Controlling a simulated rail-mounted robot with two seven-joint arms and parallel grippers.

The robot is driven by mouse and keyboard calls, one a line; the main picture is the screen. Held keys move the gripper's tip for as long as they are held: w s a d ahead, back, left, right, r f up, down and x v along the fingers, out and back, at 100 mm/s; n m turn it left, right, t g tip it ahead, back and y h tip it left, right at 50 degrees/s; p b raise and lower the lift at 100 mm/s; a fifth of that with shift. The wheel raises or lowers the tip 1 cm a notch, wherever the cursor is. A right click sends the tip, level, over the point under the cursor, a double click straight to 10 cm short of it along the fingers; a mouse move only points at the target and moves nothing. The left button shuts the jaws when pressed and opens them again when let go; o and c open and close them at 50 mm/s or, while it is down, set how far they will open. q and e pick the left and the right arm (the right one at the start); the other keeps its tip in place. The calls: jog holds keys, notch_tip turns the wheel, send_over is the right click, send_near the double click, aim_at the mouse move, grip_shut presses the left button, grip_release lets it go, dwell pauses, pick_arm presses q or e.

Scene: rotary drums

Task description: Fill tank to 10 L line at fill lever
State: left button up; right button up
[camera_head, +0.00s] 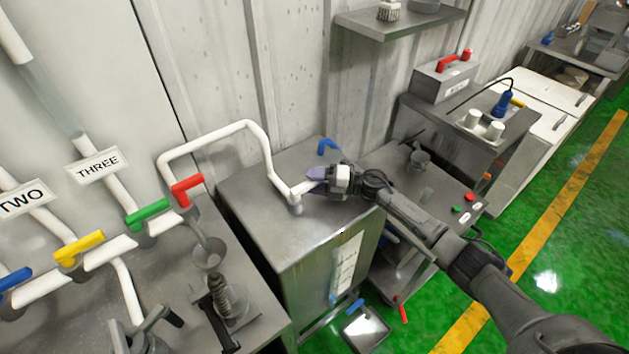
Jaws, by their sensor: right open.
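The tank (292,235) is a grey metal box in the middle of the head view. A white pipe (215,137) comes over from the left and ends on its top. A purple lever-like piece (316,173) shows by the pipe end, and a blue lever (328,146) is at the tank's back edge. A pale gauge strip (346,266) runs down the tank's right face; its marks are too small to read. My right gripper (325,181) is open at the purple piece and pipe end; whether it touches is unclear. My left gripper is not in view.
Red (187,189), green (148,214) and yellow (78,248) levers sit on pipes at the left. A blue lever (355,305) is low on the tank above a tray (365,329). A workbench (440,190) stands right of the tank. Green floor is clear farther right.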

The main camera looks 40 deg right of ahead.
jog(key=v, duration=1.2)
jog(key=shift+d, duration=0.1)
jog(key=shift+s+d, duration=0.4)
jog(key=shift+s, duration=0.1)
jog(key=shift+s+d, duration=0.15)
